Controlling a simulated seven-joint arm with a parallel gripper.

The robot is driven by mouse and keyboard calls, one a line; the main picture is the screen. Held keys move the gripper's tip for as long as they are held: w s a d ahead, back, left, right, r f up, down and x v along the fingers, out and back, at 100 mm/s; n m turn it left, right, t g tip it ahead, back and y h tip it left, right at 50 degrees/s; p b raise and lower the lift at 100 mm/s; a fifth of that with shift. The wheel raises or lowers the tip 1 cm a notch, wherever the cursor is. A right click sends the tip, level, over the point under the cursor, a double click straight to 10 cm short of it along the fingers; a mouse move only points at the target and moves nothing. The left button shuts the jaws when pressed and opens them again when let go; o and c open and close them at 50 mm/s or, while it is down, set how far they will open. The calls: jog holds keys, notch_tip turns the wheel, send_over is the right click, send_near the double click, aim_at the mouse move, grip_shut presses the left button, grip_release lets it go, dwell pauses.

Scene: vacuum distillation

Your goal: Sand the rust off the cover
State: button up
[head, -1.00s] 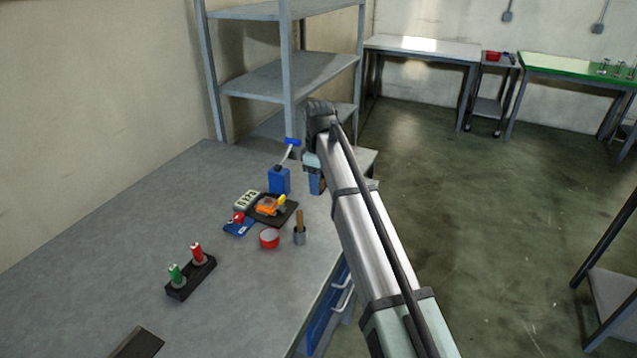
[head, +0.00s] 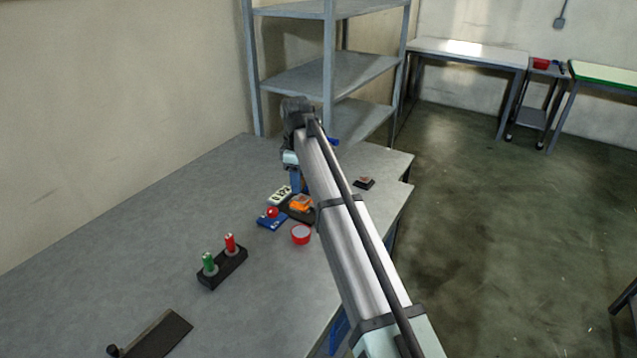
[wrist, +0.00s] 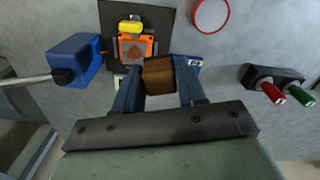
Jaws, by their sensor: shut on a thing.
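My gripper (wrist: 158,82) is shut on a brown block (wrist: 159,72), which shows between the fingers in the wrist view. In the head view my gripper (head: 295,178) is over the far part of the bench, and the block is hidden. An orange-framed device (wrist: 136,48) with a grey face, a reddish-brown triangular patch and a yellow top part sits on a black plate (wrist: 165,15), just beyond the block. The device also shows in the head view (head: 301,203). I cannot tell for certain which part is the cover.
Nearby on the bench (head: 120,220) are a red-rimmed dish (head: 300,234), a blue pad with a red knob (head: 271,218), a two-post stand (head: 222,268), a blue container (wrist: 80,58) and a small dark plate (head: 364,183). Shelving (head: 330,75) stands behind. The bench's left side is clear.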

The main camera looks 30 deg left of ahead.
aim_at(299, 201)
jog(key=shift+w+a+r+n, duration=0.15)
jog(key=shift+a+n, duration=0.5)
jog(key=shift+n, duration=0.45)
jog(key=shift+w+a+f+n, duration=0.2)
jog(key=shift+f+n, duration=0.8)
jog(key=shift+n, duration=1.05)
jog(key=shift+w+a+f+n, duration=0.15)
jog(key=shift+f+n, duration=0.9)
jog(key=shift+n, duration=1.05)
jog(key=shift+w+a+f+n, duration=0.2)
jog(key=shift+f+n, duration=0.8)
jog(key=shift+n, duration=1.05)
jog(key=shift+w+f, duration=0.75)
jog(key=shift+f, duration=0.1)
jog(key=shift+c, duration=0.8)
jog(key=shift+w, duration=1.85)
jog(key=shift+s, duration=2.7)
notch_tip(299, 201, up, 8)
